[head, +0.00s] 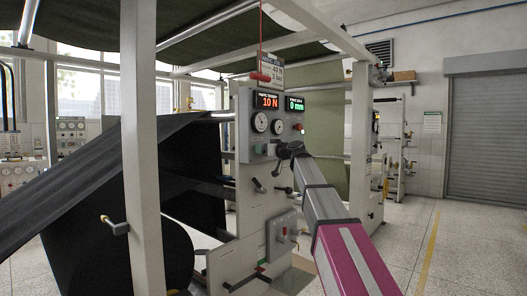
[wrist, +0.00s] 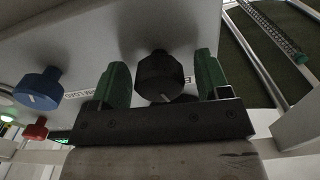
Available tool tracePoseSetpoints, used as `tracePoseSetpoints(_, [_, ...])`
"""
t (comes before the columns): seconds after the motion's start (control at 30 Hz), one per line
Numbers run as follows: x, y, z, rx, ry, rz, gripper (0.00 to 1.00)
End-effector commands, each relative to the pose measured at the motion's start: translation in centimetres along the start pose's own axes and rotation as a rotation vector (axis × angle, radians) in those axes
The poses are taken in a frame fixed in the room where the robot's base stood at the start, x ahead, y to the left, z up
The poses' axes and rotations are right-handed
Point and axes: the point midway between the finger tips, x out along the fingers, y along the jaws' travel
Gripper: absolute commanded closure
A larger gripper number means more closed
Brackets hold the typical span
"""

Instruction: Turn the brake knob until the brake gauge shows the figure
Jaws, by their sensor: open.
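In the wrist view, a black ribbed knob (wrist: 160,76) with a pale pointer line stands between the two green fingers of my gripper (wrist: 162,80). Gaps show on both sides of it. Its label is partly covered. In the head view, my gripper (head: 290,150) is at the front of the grey control panel (head: 250,195) and hides the knob. A red display (head: 267,102) reads 10 N; a green display (head: 295,104) reads 0 mm. Two round dial gauges (head: 261,122) sit below; their needles are too small to read. A hanging placard (head: 270,74) is hard to read.
A blue knob (wrist: 38,88) and a red knob (wrist: 35,129) are left of my gripper in the wrist view. Dark sheet material (head: 80,170) and a frame post (head: 142,150) stand left of the panel. The floor at right (head: 470,250) is clear.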

Motion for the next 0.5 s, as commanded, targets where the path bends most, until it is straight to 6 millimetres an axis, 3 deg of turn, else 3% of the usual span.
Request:
tracePoseSetpoints(0.17, [-0.02,0.00,0.02,0.000,0.000,0.000,0.34])
tracePoseSetpoints(0.3, [-0.03,0.00,0.02,0.000,0.000,0.000,0.79])
tracePoseSetpoints(0.5, [-0.04,0.00,0.03,0.004,0.000,0.000,0.80])
